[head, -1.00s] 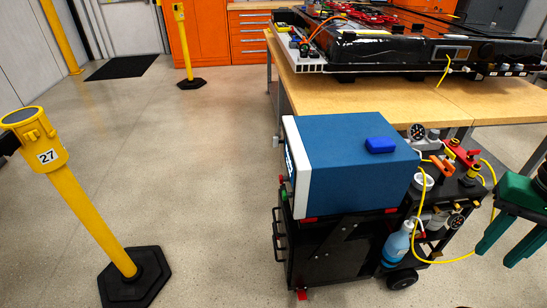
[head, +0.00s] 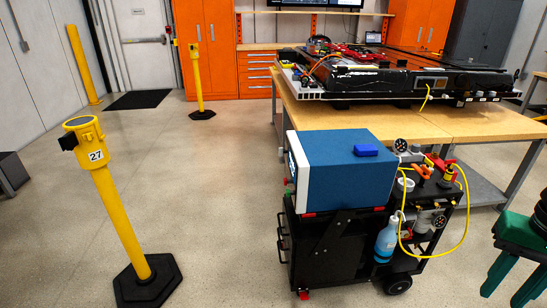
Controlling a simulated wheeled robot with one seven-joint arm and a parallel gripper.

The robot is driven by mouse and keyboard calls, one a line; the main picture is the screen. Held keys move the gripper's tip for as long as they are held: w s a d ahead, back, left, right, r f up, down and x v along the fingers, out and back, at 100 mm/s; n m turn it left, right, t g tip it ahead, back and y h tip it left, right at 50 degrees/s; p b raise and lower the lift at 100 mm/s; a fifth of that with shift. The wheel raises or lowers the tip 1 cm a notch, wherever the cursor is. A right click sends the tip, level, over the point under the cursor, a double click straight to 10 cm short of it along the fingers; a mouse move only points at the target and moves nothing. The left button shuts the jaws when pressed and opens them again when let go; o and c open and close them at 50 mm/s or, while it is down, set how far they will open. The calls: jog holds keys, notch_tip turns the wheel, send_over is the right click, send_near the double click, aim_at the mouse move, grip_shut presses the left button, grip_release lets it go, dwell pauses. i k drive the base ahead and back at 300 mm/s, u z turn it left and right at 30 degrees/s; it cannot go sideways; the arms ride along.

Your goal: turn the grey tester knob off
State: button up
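A tester, a blue box (head: 340,175) with a white front panel (head: 299,178), stands on a black cart (head: 330,250) right of the middle. Its front faces left and shows only at a steep slant, with a sliver of lit screen. I cannot make out the grey knob or its setting. My gripper (head: 508,290), with two green fingers pointing down, is at the lower right edge, partly cut off. Its fingers are apart with nothing between them. It is to the right of the cart, clear of the tester.
A blue item (head: 366,150) lies on the tester. A spray bottle (head: 386,240) and yellow hose (head: 463,225) are on the cart's right side. A yellow post (head: 117,215) marked 27 stands at left. Open floor lies between post and cart. A workbench (head: 400,124) bears a battery pack behind.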

aim_at(281, 152)
jog(key=u, duration=0.65)
jog(key=i, duration=1.5)
jog(key=z, duration=1.95)
jog(key=k, duration=0.95)
jog(key=u, duration=1.1)
